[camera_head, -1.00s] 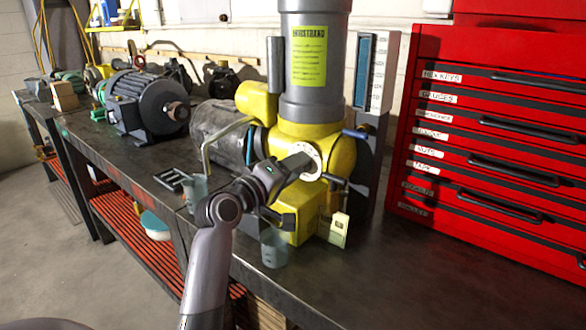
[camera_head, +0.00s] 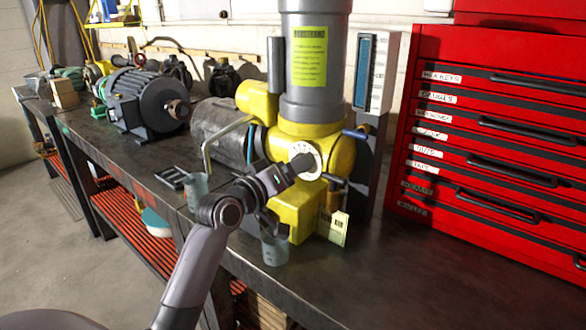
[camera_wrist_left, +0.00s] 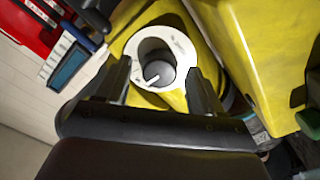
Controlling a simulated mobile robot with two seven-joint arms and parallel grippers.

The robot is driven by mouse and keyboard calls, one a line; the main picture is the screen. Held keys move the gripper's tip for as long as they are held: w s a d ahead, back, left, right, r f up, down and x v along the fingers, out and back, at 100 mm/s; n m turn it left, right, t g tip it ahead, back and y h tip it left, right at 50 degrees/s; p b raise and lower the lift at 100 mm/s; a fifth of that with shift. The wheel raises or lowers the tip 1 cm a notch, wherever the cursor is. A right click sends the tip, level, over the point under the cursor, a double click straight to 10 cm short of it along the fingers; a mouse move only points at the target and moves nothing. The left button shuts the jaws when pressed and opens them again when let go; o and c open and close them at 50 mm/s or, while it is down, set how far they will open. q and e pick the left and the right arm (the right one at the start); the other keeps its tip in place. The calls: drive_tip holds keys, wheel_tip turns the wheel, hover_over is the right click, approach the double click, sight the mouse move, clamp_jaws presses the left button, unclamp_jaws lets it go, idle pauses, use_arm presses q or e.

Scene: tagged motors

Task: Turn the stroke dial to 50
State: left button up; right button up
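The stroke dial (camera_head: 305,161) is a white marked ring with a dark knob on the front of a yellow pump (camera_head: 340,158). In the left wrist view the dial (camera_wrist_left: 180,47) surrounds a grey knob (camera_wrist_left: 157,70) with a white pointer line aimed to the lower left. The ring's numbers are too small to read. My left gripper (camera_head: 296,166) is in front of the dial. In the left wrist view its two fingers (camera_wrist_left: 158,88) are apart, one on each side of the knob; I cannot tell whether they touch it. My right gripper is not in view.
A tag (camera_head: 339,228) hangs at the pump's lower front. A red tool cabinet (camera_head: 480,235) is at the right. The bench (camera_head: 400,275) in front of it is clear.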

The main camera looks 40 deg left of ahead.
use_arm(q)
drive_tip(key=s+b, duration=0.1)
drive_tip(key=s, duration=0.6)
drive_tip(key=shift+a, duration=0.3)
drive_tip(key=shift+s, duration=0.1)
idle(0.4)
